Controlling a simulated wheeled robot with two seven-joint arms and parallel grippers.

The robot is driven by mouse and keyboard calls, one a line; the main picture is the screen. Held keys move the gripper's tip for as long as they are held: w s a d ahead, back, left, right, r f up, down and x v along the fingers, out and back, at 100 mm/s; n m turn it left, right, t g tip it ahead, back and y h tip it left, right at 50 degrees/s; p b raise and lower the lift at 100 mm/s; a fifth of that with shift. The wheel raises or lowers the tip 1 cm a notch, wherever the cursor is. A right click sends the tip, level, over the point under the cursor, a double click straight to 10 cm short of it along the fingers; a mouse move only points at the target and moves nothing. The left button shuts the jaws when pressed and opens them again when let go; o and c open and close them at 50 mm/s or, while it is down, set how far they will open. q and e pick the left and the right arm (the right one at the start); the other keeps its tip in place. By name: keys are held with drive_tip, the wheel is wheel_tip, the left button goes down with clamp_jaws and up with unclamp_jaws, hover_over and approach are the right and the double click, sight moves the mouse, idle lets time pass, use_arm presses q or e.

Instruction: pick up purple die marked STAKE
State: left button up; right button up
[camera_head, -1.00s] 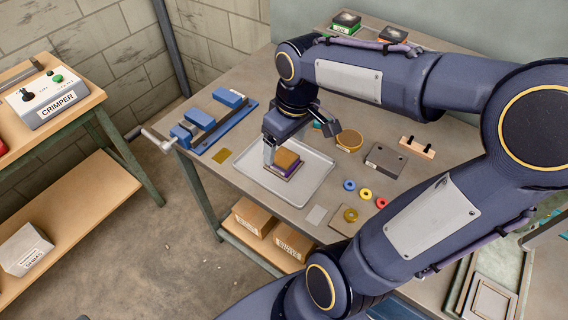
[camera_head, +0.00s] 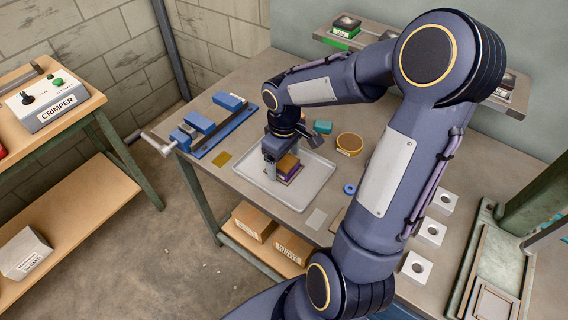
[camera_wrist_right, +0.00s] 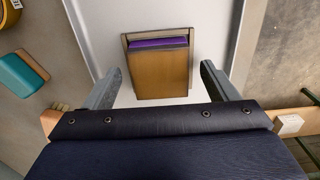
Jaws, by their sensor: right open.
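A block with a brown top and purple sides (camera_head: 289,171), which looks like the purple die, lies in the grey tray (camera_head: 312,190). In the right wrist view its purple part (camera_wrist_right: 158,43) shows behind a brown face. No STAKE marking can be read. My right gripper (camera_head: 281,169) is at the block, pointing down. In the right wrist view my right gripper (camera_wrist_right: 161,70) is open, with one finger on each side of the block and gaps between. My left gripper is out of view.
A blue vise-like fixture (camera_head: 222,128) stands left of the tray. A round brass-coloured piece (camera_head: 349,144) and a teal block (camera_head: 322,127) lie behind it. White blocks with holes (camera_head: 431,233) stand at right. My right arm hides part of the table.

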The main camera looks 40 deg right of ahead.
drive_tip(key=c, duration=1.6)
drive_tip(key=shift+r, duration=0.1)
